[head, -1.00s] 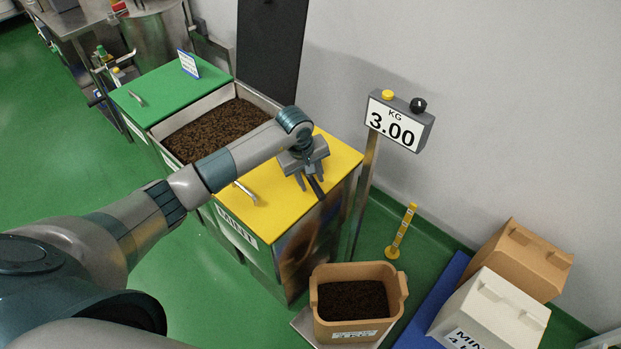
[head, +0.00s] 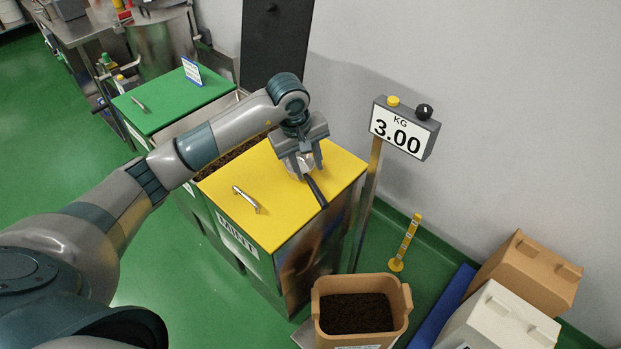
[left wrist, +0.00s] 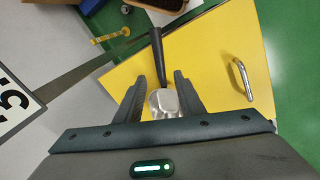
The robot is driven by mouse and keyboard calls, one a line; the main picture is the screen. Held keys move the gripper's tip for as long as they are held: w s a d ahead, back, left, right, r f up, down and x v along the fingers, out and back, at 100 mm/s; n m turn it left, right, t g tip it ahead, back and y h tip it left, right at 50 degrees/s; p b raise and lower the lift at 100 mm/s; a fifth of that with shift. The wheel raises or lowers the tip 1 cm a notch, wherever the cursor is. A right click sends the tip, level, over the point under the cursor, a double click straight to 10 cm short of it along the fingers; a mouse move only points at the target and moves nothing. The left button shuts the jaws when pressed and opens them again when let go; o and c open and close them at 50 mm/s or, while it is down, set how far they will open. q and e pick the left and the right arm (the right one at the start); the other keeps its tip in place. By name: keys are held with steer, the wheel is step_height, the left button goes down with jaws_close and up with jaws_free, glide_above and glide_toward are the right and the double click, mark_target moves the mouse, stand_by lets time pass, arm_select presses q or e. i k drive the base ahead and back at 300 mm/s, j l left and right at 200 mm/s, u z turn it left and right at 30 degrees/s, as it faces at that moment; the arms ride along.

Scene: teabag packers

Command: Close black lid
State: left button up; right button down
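The black lid (head: 275,45) stands upright and open at the back, against the wall behind the middle bin. The open middle bin (head: 188,122) holds dark brown tea, partly hidden by my left arm. My left gripper (head: 305,166) is over the back right part of the yellow lid, away from the black lid. Its fingers are apart around a metal scoop with a black handle (head: 317,192), which lies on the yellow lid. In the left wrist view the fingers (left wrist: 160,77) stand clear on both sides of the scoop's metal bowl (left wrist: 164,102). My right gripper is out of view.
The yellow lid (head: 270,225) and the green lid (head: 165,105) on either side are shut. A scale display (head: 403,130) reading 3.00 stands at right. A brown tub (head: 400,318) of tea sits in front, with lidded boxes (head: 500,320) at right.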

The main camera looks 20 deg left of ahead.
mark_target(274, 35)
steer(key=u, duration=1.3)
